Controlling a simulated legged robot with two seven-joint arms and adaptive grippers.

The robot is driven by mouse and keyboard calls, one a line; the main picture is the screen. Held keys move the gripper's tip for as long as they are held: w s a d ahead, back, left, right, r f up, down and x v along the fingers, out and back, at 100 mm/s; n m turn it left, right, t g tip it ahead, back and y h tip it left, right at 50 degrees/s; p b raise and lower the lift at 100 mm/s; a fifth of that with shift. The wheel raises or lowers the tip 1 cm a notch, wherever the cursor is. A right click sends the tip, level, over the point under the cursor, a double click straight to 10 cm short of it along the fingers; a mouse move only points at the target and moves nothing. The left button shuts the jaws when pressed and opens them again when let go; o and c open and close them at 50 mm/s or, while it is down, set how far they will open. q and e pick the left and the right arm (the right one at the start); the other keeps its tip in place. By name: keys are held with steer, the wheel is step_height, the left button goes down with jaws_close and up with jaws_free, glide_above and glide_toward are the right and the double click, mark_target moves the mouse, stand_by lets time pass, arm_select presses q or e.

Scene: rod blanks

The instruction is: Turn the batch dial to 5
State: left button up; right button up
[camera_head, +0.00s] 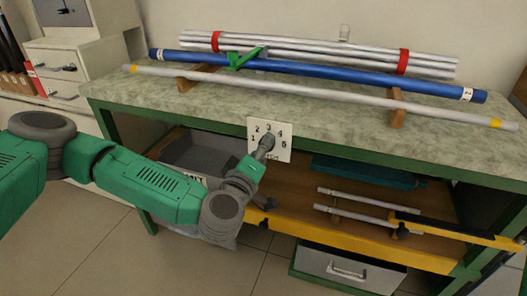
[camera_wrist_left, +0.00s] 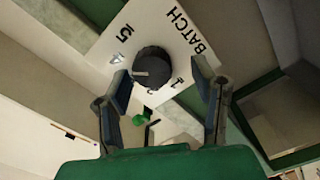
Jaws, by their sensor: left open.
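The batch dial's white plate (camera_head: 284,150) is on the front of the workbench, with numerals 1 to 5 in an arc. In the left wrist view the plate (camera_wrist_left: 178,22) shows BATCH, the 5 and the 1, turned sideways. The dark round knob (camera_wrist_left: 153,62) has a small pale mark on its lower left; I cannot tell which numeral it points to. My left gripper (camera_head: 264,146) is at the plate and hides part of it. In the wrist view the left gripper (camera_wrist_left: 160,80) is open, one finger on each side of the knob; contact is unclear. My right gripper is out of view.
A blue rod (camera_head: 310,72), a long grey rod (camera_head: 300,91) and red-banded rods (camera_head: 330,47) lie on the bench top (camera_head: 215,102). Below, the shelf has a grey bin (camera_head: 195,153) and short rods (camera_head: 355,213). An open drawer (camera_head: 345,265) sticks out underneath.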

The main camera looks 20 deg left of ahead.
arm_select(q)
steer(key=shift+w+d+r, duration=0.1)
steer(key=shift+w+d, duration=0.25)
steer(key=shift+d, duration=0.4)
steer(key=c, duration=1)
steer(key=shift+a, duration=0.1)
steer(key=shift+c, duration=0.7)
steer(key=shift+w+a+r+m+p, duration=0.1)
steer(key=shift+m+p, duration=1.4)
steer(key=shift+p, duration=0.35)
steer(key=shift+a+r+m+p, duration=0.1)
steer(key=shift+a+m+p, duration=0.05)
steer(key=shift+m+p, duration=1.5)
steer(key=shift+w+a+m+p, duration=0.1)
steer(key=shift+m+p, duration=1.25)
steer(key=shift+p, duration=0.65)
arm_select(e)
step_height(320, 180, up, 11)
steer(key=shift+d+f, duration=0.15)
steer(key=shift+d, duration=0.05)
